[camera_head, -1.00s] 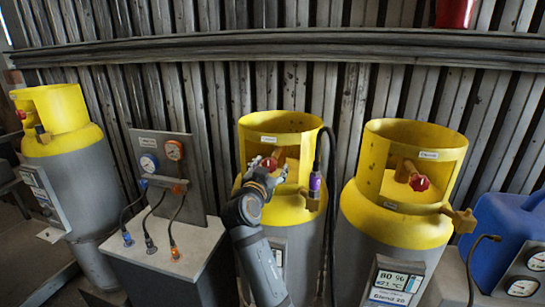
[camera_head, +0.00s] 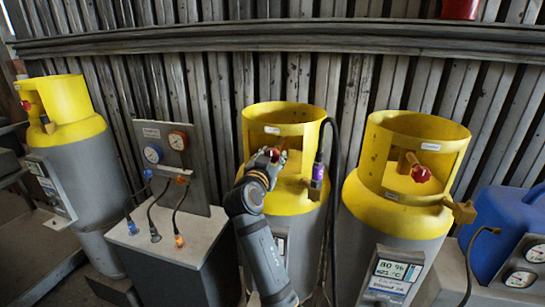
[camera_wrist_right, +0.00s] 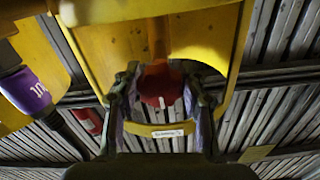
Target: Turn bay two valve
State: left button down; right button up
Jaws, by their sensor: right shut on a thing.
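The middle yellow-topped grey cylinder (camera_head: 312,197) stands upright with its collar open toward me. Its red valve knob (camera_wrist_right: 160,86) is between the fingers of my right gripper (camera_wrist_right: 160,104) in the right wrist view. In the head view my right gripper (camera_head: 268,160) reaches into the collar opening and is shut on the knob, mostly covering it. Another yellow-topped cylinder (camera_head: 398,220) stands to the right, its own red valve knob (camera_head: 420,173) free. A third cylinder (camera_head: 80,150) stands at the far left. My left gripper is not in view.
A gauge panel (camera_head: 170,165) with hoses stands on a grey box (camera_head: 170,245) left of the middle cylinder. A black hose with a purple sleeve (camera_head: 318,172) runs beside its collar. A blue container (camera_head: 505,230) is at the far right. A ribbed wall closes the back.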

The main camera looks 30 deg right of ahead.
jog(key=shift+n, duration=0.9)
jog(key=n+p, duration=0.1)
jog(key=n, duration=0.1)
jog(key=shift+n, duration=0.4)
jog(key=n+p, duration=0.2)
jog(key=n, duration=0.3)
jog(key=shift+r, duration=0.1)
jog(key=n+p, duration=0.4)
jog(key=n, duration=0.1)
jog(key=shift+s+d+r+n, duration=0.1)
jog(key=shift+n, duration=0.3)
jog(key=n+p, duration=0.4)
jog(key=n, duration=0.1)
jog(key=shift+n, duration=0.3)
jog(key=o, duration=0.9)
jog(key=shift+o, duration=1.4)
jog(key=shift+d, duration=0.2)
